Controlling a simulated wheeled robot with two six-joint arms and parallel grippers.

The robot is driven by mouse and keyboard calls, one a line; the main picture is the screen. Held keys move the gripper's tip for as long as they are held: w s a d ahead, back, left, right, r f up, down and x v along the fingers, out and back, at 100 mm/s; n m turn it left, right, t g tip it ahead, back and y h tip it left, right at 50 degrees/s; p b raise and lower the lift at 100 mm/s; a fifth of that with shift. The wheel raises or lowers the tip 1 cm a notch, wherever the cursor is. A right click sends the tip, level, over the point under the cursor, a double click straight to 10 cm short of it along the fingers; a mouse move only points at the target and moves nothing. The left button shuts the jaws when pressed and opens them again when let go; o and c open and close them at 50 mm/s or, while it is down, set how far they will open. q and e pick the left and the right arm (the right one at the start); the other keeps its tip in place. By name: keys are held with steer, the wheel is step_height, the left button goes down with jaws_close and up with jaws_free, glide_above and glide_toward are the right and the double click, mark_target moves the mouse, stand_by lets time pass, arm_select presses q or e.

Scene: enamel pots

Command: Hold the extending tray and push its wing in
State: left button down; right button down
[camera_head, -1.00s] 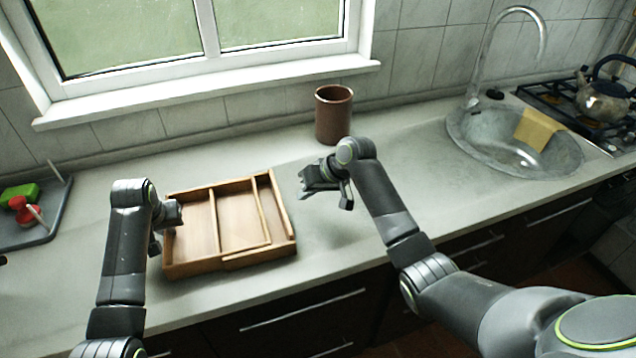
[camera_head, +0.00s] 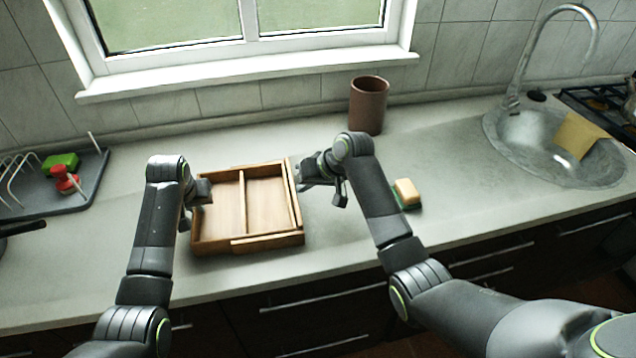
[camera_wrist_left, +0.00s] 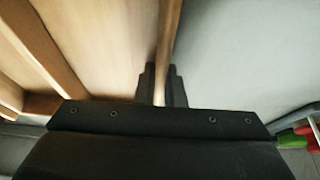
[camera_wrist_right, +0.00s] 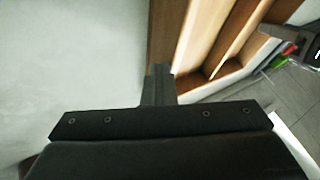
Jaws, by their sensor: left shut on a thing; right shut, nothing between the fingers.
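The wooden extending tray (camera_head: 243,220) lies on the counter, its wing (camera_head: 294,200) on the right side. The wing's end wall now lies close to the tray body's right-hand strip. My left gripper (camera_head: 200,196) is shut on the tray's left wall; in the left wrist view the wall (camera_wrist_left: 168,40) runs between its fingers (camera_wrist_left: 161,86). My right gripper (camera_head: 302,172) is shut and empty, at the outer side of the wing. In the right wrist view its fingertips (camera_wrist_right: 158,84) meet the wing's wall (camera_wrist_right: 165,35); firm contact is hard to tell.
A brown cup (camera_head: 368,108) stands behind, near the windowsill. A sponge (camera_head: 406,192) lies right of my right arm. A dish rack (camera_head: 75,195) is at the far left, the sink (camera_head: 540,150) at the right. The counter in front of the tray is narrow.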

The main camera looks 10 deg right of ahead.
arm_select(q)
steer(key=shift+d, duration=0.1)
arm_select(e)
steer(key=shift+a, duration=0.3)
steer(key=d, duration=0.3)
steer(key=d+r, duration=0.1)
steer(key=shift+s+d, duration=0.25)
steer(key=shift+d, duration=0.15)
steer(key=v, duration=0.8)
steer(key=shift+s+d+r, duration=0.25)
arm_select(q)
steer(key=c, duration=1.6)
jaws_free()
